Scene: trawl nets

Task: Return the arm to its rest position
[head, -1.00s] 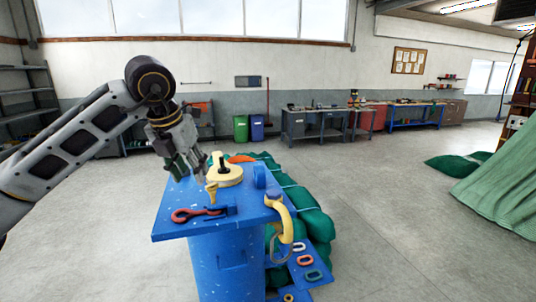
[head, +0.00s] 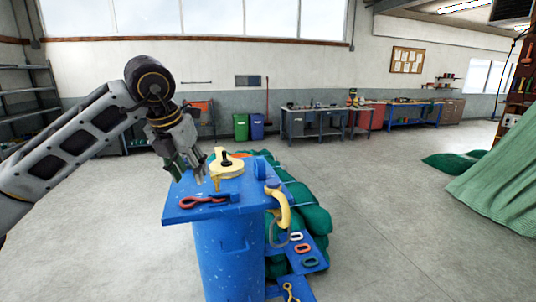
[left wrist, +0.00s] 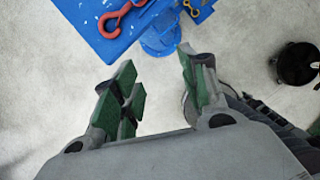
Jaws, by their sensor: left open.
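My left arm (head: 75,145) comes in from the left of the head view, bent at its elbow. My left gripper (head: 188,172) hangs over the left side of the blue stand, pointing down. In the left wrist view the left gripper (left wrist: 155,95) is open, its green-padded fingers apart with only floor between them. The blue stand's top (head: 185,215) carries a red hook (head: 200,202), which also shows in the left wrist view (left wrist: 118,18), and a cream-yellow spool-like piece (head: 226,168). My right gripper is not in view.
A yellow curved handle (head: 281,208) is at the stand's right edge. Green net bundles (head: 312,218) lie behind it. Coloured links (head: 308,262) lie on a lower blue plate. A green net (head: 503,190) hangs at the right. Open floor (head: 380,220) lies between.

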